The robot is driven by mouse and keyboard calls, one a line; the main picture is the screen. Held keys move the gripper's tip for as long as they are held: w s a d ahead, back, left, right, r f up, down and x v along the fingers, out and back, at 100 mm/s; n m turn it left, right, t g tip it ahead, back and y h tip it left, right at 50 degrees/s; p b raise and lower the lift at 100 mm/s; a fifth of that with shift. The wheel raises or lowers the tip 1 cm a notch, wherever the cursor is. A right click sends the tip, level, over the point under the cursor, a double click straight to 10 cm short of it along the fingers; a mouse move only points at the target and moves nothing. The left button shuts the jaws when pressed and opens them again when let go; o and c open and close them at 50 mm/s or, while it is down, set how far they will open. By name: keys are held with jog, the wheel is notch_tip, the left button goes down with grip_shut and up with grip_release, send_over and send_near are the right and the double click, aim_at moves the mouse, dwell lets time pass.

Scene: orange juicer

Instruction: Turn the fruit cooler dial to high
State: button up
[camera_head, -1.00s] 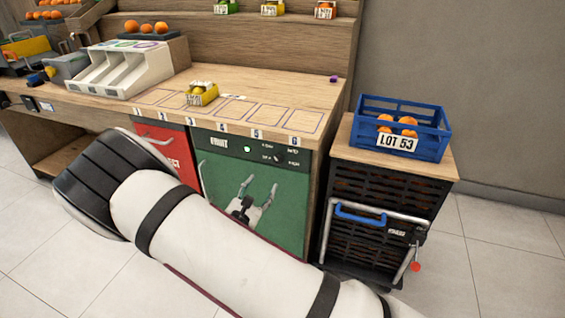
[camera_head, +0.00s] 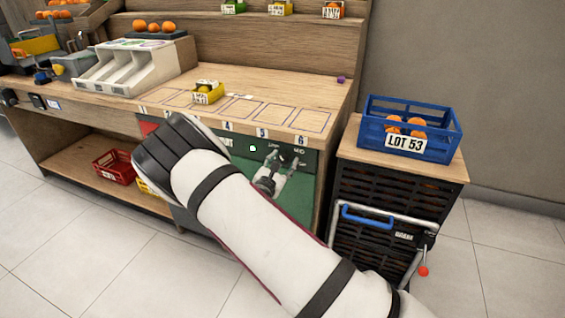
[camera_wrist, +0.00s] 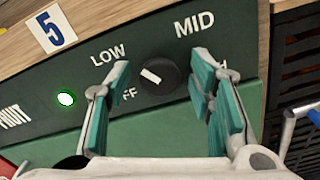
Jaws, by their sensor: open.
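The cooler dial (camera_wrist: 170,74) is a black round knob with a white mark, on the green cooler panel (camera_wrist: 35,95). LOW, MID and partly hidden OFF and HIGH labels surround it. The white mark lies on its left side, towards LOW and OFF; the exact setting is hard to tell. My gripper (camera_wrist: 162,66) is open, its teal-padded fingers left and right of the dial. No contact is visible. In the head view my gripper (camera_head: 284,158) is at the panel's upper right and hides the dial. A green light (camera_wrist: 66,99) glows left of the dial.
The wooden counter (camera_head: 320,92) overhangs the panel, with number tags along its edge. To the right stands a dark slatted cart (camera_head: 375,190) with a metal handle and a blue crate (camera_head: 450,130) of oranges on top. Free floor lies in front.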

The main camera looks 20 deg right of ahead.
jog(key=shift+w, duration=0.1)
jog(key=c, duration=1.1)
